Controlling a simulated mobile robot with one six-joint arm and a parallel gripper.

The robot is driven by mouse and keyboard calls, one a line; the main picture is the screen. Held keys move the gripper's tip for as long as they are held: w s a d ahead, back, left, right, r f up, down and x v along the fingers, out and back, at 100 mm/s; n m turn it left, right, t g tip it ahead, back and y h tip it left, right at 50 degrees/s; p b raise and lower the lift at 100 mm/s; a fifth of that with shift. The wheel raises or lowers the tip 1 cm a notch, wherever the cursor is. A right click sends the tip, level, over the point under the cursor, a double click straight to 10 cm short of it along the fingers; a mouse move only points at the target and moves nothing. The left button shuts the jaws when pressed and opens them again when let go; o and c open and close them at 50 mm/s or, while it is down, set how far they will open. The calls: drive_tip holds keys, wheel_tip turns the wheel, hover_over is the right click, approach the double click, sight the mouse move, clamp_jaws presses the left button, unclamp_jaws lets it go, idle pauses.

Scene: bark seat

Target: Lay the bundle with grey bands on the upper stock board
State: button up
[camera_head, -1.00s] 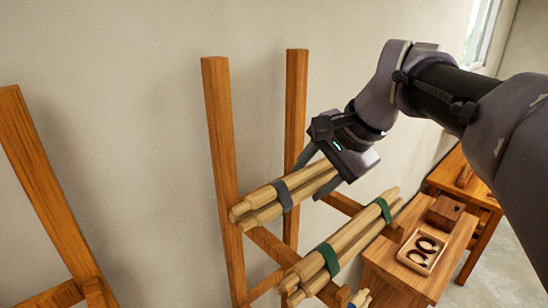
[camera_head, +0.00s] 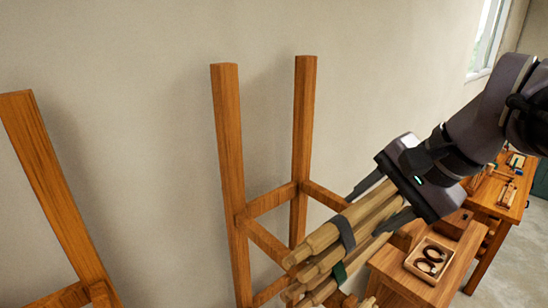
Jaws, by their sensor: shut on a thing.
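My gripper (camera_head: 381,204) is shut on the bundle with grey bands (camera_head: 324,238), a set of pale wooden poles. One grey band shows just beyond the fingers, and the far part is hidden by my gripper. The bundle slants down to the left, in front of the right wooden rack (camera_head: 228,150). A bundle with a green band (camera_head: 321,289) shows below and behind it, mostly covered. I cannot tell whether the two touch. I cannot make out an upper stock board for certain; the rack's upper crossbars (camera_head: 272,200) are bare where they show.
Another wooden upright (camera_head: 45,170) stands at the left. A wooden bench (camera_head: 440,285) at the lower right bears a tray with dark rings (camera_head: 427,259). A further table (camera_head: 500,196) stands behind it. The wall (camera_head: 130,120) is close behind the rack.

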drive_tip(key=s+d+p, duration=0.2)
drive_tip(key=s+d, duration=0.4)
drive_tip(key=s, duration=0.3)
drive_tip(key=shift+s+d+p, duration=0.2)
drive_tip(key=shift+d+p, duration=0.2)
drive_tip(key=shift+r, duration=0.1)
